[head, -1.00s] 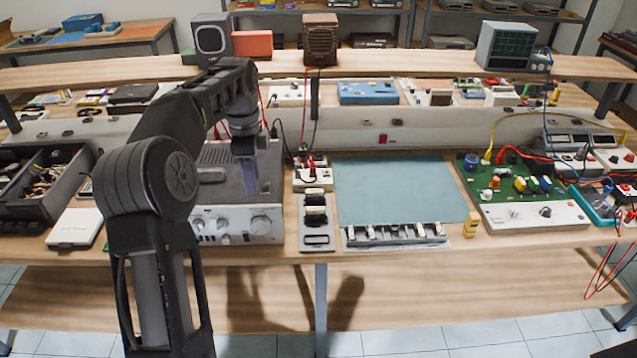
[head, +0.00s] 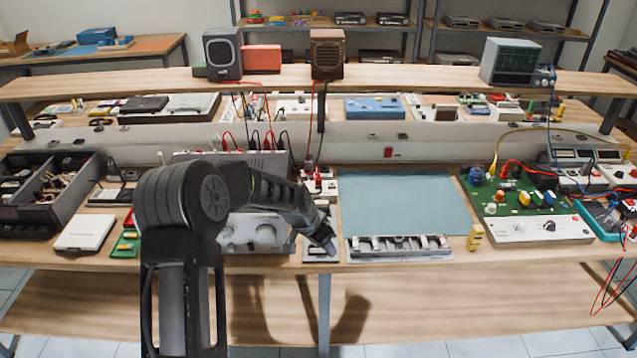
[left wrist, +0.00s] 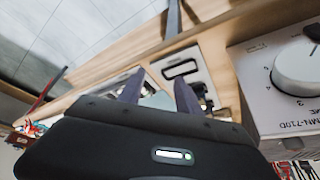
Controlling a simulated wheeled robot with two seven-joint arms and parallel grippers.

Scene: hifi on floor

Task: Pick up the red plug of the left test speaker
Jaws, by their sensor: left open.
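The grey speaker (head: 222,53) stands on the raised shelf at left, and a brown speaker (head: 327,54) stands to its right. Red and black leads hang below them. Several red plugs (head: 228,142) show behind the amplifier, and another red plug (head: 318,176) stands at the small white box. I cannot tell which belongs to the left speaker. My left gripper (head: 325,243) is open and empty, low over the bench's front edge, right of the amplifier and well below the plugs. Its two fingers (left wrist: 160,88) show apart in the left wrist view. My right gripper is out of view.
The silver amplifier (head: 262,238) is partly hidden by my left arm; its knob (left wrist: 298,68) is close in the left wrist view. A teal mat (head: 400,200) lies clear to the right, with a metal rack (head: 400,248) before it. A green circuit board (head: 520,195) lies further right.

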